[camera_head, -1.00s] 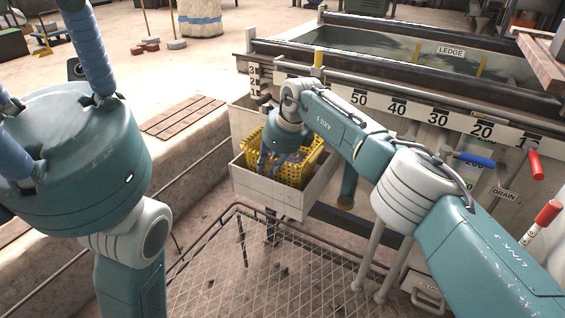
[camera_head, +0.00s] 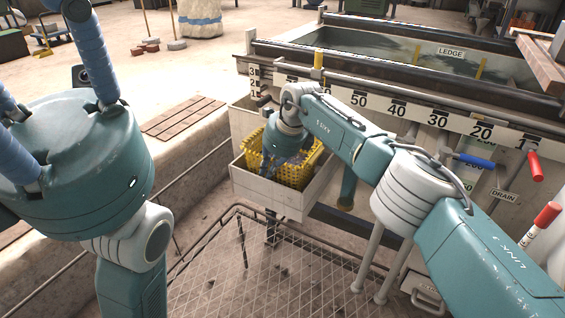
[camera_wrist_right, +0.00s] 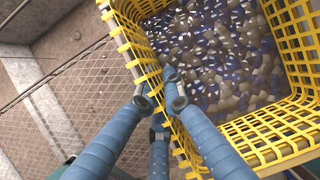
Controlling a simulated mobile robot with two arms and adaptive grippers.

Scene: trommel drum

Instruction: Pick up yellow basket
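The yellow basket (camera_head: 309,162), a lattice tub holding many small grey, blue and white pieces, sits inside a pale open box (camera_head: 268,192) at the tank's end. My right gripper (camera_head: 270,165) reaches down at the basket's left side. In the right wrist view, the blue fingers (camera_wrist_right: 160,95) straddle the rim of the yellow basket (camera_wrist_right: 262,140). One finger is inside and others outside, with tips close to the wall. Contact at the lowest tips is partly hidden. My left gripper (camera_head: 75,160) is raised at the left, fingers spread and empty; its fingertips are out of frame.
The large tank (camera_head: 400,60) with a numbered scale stands behind and right of the box. Blue and red handles (camera_head: 474,160) stick out from its front. A mesh platform (camera_head: 270,275) lies below. A low concrete wall (camera_head: 195,150) runs left of the box.

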